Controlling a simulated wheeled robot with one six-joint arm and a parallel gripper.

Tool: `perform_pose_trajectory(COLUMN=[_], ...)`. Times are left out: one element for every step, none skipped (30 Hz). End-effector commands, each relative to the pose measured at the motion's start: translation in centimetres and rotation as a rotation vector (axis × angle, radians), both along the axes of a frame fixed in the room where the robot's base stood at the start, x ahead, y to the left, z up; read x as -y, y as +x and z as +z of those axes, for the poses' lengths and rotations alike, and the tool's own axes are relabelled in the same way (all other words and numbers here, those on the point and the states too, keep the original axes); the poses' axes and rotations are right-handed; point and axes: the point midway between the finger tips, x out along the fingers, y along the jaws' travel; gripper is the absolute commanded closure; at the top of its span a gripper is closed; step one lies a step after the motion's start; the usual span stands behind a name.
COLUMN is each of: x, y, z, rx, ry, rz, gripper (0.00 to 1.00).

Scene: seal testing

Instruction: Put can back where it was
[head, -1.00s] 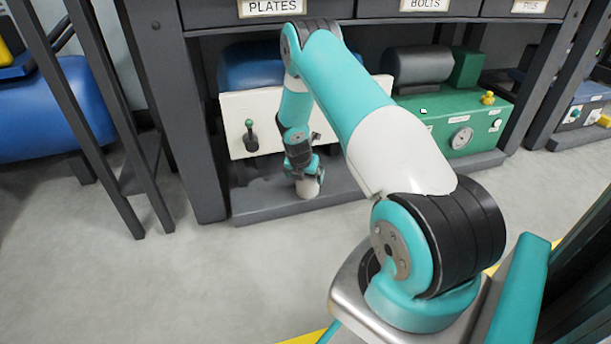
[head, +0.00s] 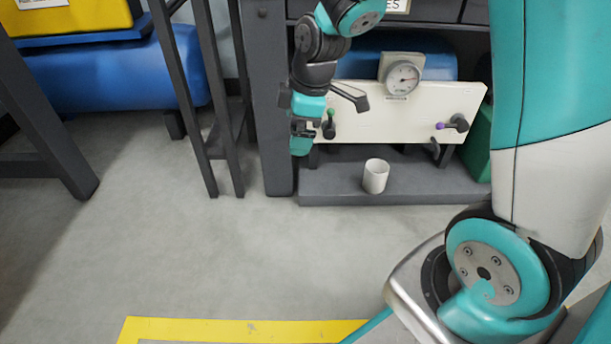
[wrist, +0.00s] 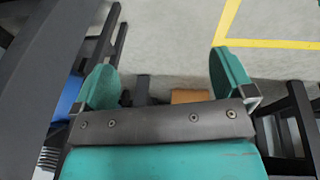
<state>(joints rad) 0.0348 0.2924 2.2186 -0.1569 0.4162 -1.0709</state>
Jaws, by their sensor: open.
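A white can (head: 376,178) stands upright on the low grey base ledge (head: 430,197) under the panel, and nothing holds it. My gripper (head: 301,144) is in front of the rack's left post, to the left of the can and somewhat higher. It is apart from the can. In the wrist view my gripper (wrist: 165,78) has its two teal fingers spread wide, with nothing between them. I do not make out the can in the wrist view.
Behind the can is a cream panel (head: 410,122) with a gauge (head: 403,77), a green-tipped lever (head: 329,125) and a purple-tipped lever (head: 456,123). The rack post (head: 265,100) stands close to my gripper. Open floor (head: 230,250) lies in front, with a yellow line (head: 245,330).

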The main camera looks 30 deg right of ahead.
Motion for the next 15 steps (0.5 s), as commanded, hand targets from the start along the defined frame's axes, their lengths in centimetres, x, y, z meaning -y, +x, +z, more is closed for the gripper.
perform_pose_trajectory(x=[-3.1,-4.6,-6.4,-7.6,-8.5,-9.6,-10.2,-10.7,-11.2,-11.5,-11.7,-11.9,-12.0,-12.1,-12.2], y=[-2.9,-4.6,-7.0,-8.9,-10.7,-12.9,-14.4,-15.9,-17.5,-18.5,-19.4,-20.3,-20.8,-21.2,-21.5], z=[2.5,3.6,5.0,5.8,6.5,7.3,7.8,8.2,8.5,8.8,8.9,9.1,9.2,9.2,9.3], rx=[-0.023,-0.047,-0.083,-0.112,-0.141,-0.178,-0.204,-0.228,-0.256,-0.274,-0.288,-0.305,-0.315,-0.322,-0.328], ry=[0.065,0.103,0.146,0.173,0.197,0.222,0.235,0.246,0.256,0.262,0.266,0.269,0.271,0.273,0.272], rz=[-0.058,-0.101,-0.155,-0.192,-0.227,-0.269,-0.298,-0.325,-0.354,-0.375,-0.39,-0.409,-0.42,-0.428,-0.435], gripper=[0.0,0.0,0.0,0.0,0.0,0.0,0.0,0.0,0.0,0.0,0.0,0.0,0.0,0.0,0.0])
